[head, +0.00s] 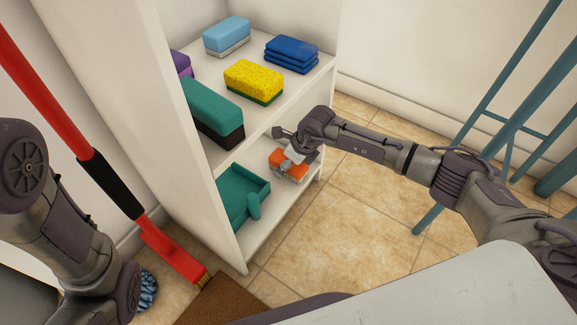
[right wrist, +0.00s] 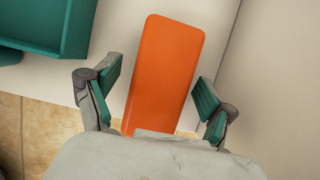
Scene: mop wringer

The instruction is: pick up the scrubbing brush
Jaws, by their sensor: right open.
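The scrubbing brush (head: 289,164) has an orange back and pale bristles. It sits on the lower shelf, near the shelf's right end. In the right wrist view its orange back (right wrist: 164,70) lies between and beyond the two fingers. My right gripper (right wrist: 158,103) is open and reaches the brush from above, one finger on each side, with gaps visible to both. In the head view the right hand (head: 300,148) partly covers the brush. My left arm shows at the left of the head view, but its gripper is out of view.
A teal dustpan (head: 242,197) lies left of the brush on the lower shelf (head: 262,228). The upper shelf (head: 284,88) above holds a yellow sponge (head: 253,81), a teal block (head: 212,108) and blue cloths (head: 291,53). A red broom (head: 172,254) leans at left.

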